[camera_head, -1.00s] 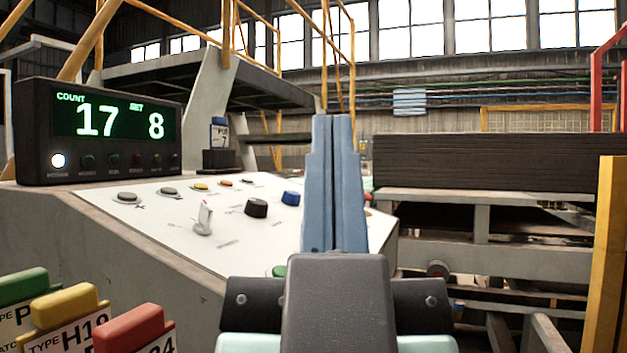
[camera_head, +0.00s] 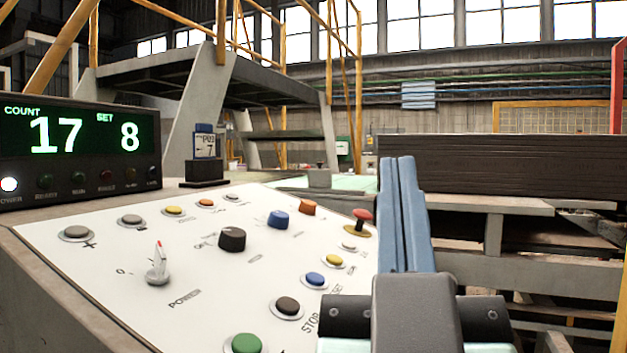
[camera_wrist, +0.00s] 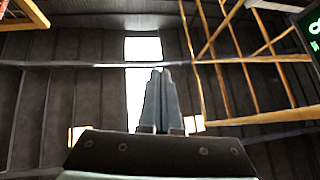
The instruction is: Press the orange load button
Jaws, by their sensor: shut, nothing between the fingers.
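The white control panel (camera_head: 110,255) slopes across the left and middle of the head view. A small round orange button (camera_head: 206,203) sits in its back row, right of a yellow button (camera_head: 174,211). My gripper (camera_head: 397,160) is shut and empty, fingers pointing up, at the panel's right side and apart from both orange controls. In the wrist view my gripper (camera_wrist: 160,73) shows against the wall and windows.
A red mushroom button (camera_head: 361,215) stands at the panel's right edge, close to my fingers. A black selector (camera_head: 232,239), a power switch (camera_head: 158,270) and a green button (camera_head: 246,344) are also there. The counter display (camera_head: 80,150) reads 17 and 8.

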